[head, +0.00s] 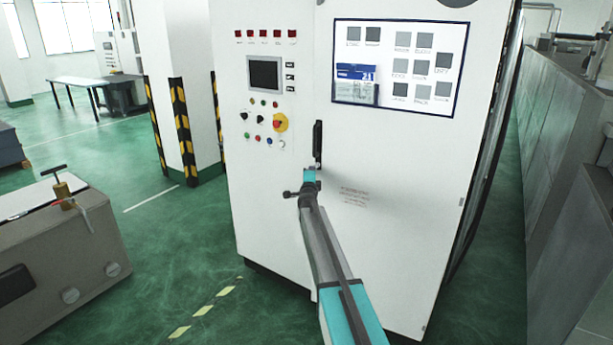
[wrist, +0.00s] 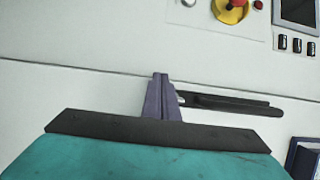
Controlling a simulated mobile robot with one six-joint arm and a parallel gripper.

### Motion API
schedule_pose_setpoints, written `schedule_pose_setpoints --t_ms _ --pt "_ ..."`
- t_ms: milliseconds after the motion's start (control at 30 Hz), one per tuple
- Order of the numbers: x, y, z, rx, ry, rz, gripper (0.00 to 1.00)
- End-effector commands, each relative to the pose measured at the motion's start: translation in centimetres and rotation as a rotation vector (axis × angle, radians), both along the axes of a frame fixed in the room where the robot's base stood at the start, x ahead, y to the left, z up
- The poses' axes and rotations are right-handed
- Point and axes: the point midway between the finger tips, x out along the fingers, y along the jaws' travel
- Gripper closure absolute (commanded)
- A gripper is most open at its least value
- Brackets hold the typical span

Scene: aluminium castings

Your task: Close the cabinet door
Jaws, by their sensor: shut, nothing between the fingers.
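The white cabinet (head: 270,190) stands in the middle of the head view. Its right-hand door (head: 400,220) carries a black upright handle (head: 318,142) near the seam. The door looks flush or nearly flush with the left panel; a small gap cannot be ruled out. My gripper (head: 309,178) is at the door's left edge, just below the handle. In the wrist view, my gripper (wrist: 160,76) is shut and empty, its tips close to the seam beside the handle (wrist: 235,104). Whether the tips touch the door (wrist: 60,110) cannot be told.
The left panel holds a screen (head: 265,74), buttons and a red-yellow emergency stop (head: 280,122). A grey machine block (head: 60,250) stands at the left, and a striped pillar (head: 185,90) behind it. A grey row of housings (head: 565,150) runs along the right. Green floor lies between.

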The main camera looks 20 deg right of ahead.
Motion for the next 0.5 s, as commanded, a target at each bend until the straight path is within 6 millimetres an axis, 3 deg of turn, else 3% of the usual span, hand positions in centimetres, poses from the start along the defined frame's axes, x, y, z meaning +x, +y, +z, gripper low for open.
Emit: schedule_pose_setpoints --t_ms 500 --pt "0.6 2.0 0.0 0.000 0.000 0.021 1.00"
